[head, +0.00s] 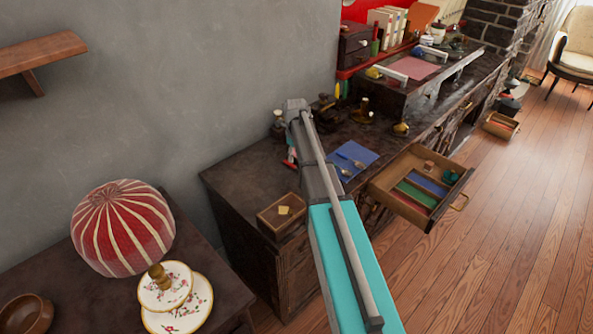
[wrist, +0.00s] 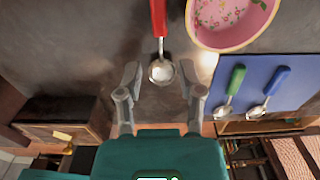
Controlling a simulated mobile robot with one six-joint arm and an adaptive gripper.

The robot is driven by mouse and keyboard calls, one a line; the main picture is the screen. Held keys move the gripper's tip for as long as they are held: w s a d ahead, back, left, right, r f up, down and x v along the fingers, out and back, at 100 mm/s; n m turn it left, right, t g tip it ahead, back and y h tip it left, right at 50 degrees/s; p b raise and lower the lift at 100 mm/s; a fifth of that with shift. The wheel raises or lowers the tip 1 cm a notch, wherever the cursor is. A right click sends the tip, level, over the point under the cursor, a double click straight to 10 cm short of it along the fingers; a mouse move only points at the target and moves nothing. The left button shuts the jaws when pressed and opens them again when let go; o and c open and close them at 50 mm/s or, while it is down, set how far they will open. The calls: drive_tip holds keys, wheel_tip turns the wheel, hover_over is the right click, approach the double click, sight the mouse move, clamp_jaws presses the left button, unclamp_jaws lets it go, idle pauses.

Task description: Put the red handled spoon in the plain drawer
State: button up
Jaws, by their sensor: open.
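The red handled spoon (wrist: 159,22) lies on the dark cabinet top in the wrist view, its metal bowl toward me. My gripper (wrist: 161,78) is open, with one finger on each side of the spoon's bowl, and nothing is held. In the head view my arm hides the gripper and most of the spoon; a small red bit (head: 291,157) shows beside the arm. An open drawer (head: 385,182) with coloured strips inside juts from the cabinet. I cannot tell which is the plain one.
A pink patterned bowl (wrist: 207,40) stands right of the spoon. A blue mat (wrist: 294,91) carries a green handled spoon (wrist: 235,82) and a blue handled spoon (wrist: 272,88). A small wooden box (head: 268,221) sits at the cabinet's near end. A striped lamp (head: 122,228) stands at the left.

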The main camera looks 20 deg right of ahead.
sight(296, 167)
drive_tip(key=shift+f, duration=0.1)
drive_tip(key=shift+f+b, duration=2.55)
drive_tip(key=shift+b, duration=0.1)
clamp_jaws()
